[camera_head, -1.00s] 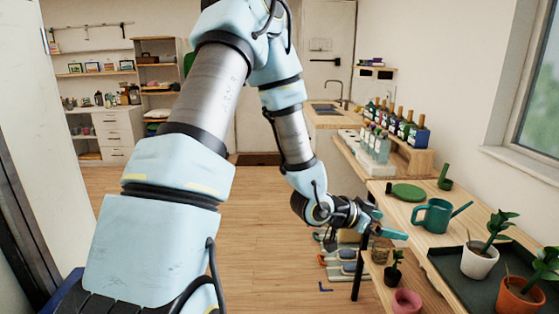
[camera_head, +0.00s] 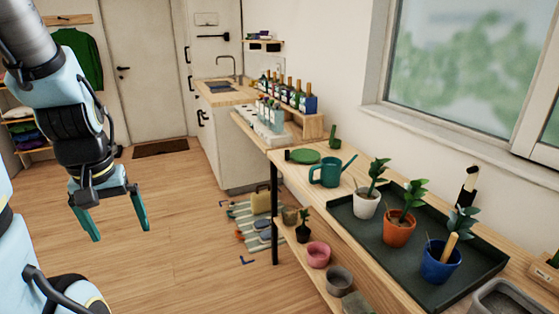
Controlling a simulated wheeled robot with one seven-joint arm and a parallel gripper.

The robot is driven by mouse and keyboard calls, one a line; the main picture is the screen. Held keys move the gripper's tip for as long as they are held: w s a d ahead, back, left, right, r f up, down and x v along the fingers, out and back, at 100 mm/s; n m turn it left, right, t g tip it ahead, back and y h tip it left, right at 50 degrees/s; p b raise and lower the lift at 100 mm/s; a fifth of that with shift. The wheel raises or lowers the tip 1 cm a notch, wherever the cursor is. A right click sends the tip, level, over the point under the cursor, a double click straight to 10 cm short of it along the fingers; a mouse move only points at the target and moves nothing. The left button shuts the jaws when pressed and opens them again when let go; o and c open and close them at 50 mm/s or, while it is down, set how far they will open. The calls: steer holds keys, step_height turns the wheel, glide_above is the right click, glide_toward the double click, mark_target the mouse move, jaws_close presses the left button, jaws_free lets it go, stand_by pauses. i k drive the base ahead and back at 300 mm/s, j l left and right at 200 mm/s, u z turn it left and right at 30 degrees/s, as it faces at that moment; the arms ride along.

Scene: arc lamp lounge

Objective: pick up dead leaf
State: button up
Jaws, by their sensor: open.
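I cannot make out a dead leaf for certain. Three potted plants stand in a dark tray (camera_head: 467,293) on the wooden bench: a white pot (camera_head: 366,205), an orange pot (camera_head: 398,232) and a blue pot (camera_head: 438,266). Each has green leaves. A pale wooden handle sticks up from the blue pot. My gripper (camera_head: 119,231) is at the left, its two teal fingers spread and pointing down over the floor. It is empty and well away from the bench.
A lower shelf holds a pink pot (camera_head: 318,256) and grey pots. Bottles (camera_head: 290,92) line a rack behind. The floor between my gripper and the bench is largely clear.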

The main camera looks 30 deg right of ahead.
mark_target(365, 205)
steer(key=i+z, duration=0.15)
steer(key=z, duration=0.45)
steer(key=i+j+z, duration=0.15)
steer(key=i+z, duration=0.15)
steer(key=i, duration=0.25)
steer(key=i+j+z, duration=0.3)
steer(key=i, duration=0.2)
steer(key=i+j, duration=0.35)
steer(key=i, duration=0.25)
